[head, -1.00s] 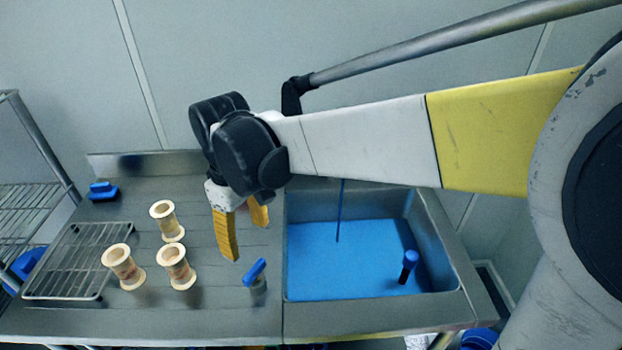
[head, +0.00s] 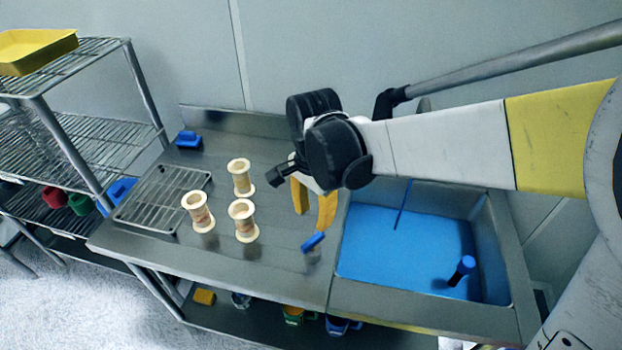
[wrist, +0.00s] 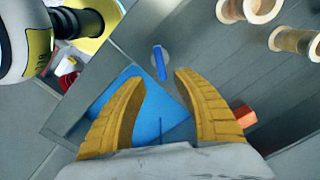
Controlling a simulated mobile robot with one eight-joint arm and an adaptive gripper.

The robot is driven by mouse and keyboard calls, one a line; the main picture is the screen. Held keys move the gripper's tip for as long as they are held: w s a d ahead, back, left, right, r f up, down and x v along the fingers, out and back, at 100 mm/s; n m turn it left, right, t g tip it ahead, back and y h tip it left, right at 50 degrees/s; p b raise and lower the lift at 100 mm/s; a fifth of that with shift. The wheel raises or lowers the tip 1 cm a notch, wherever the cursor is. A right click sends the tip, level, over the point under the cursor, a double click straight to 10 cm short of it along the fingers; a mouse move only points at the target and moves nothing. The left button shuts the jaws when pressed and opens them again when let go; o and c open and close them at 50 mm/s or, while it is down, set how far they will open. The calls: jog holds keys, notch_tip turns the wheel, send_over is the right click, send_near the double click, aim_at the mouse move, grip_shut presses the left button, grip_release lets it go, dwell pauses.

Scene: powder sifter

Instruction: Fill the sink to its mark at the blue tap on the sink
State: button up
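The sink (head: 345,276) is a metal basin holding a blue water surface (head: 400,245). A thin blue vertical line (head: 403,205), looking like a stream, runs down into it. A small blue lever (head: 313,241), seemingly the tap handle, stands on the counter just left of the basin. My gripper (head: 313,220) hangs just above and behind the lever, its yellow fingers apart and empty. In the wrist view the lever (wrist: 159,62) lies beyond the open fingertips (wrist: 160,78), in line with the gap. I cannot tell the height difference. A dark post with blue top (head: 466,265) stands in the basin. No fill mark is discernible.
Several pale spools (head: 243,220) stand on the counter left of my gripper. A wire rack (head: 150,205) and a blue object (head: 188,140) are farther left. Wire shelving (head: 75,135) with a yellow tray (head: 35,50) stands at the left. A wall is behind.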

aim_at(313, 239)
notch_tip(313, 239, down, 10)
jog(key=b, duration=0.3)
jog(key=shift+r, duration=0.25)
grip_shut()
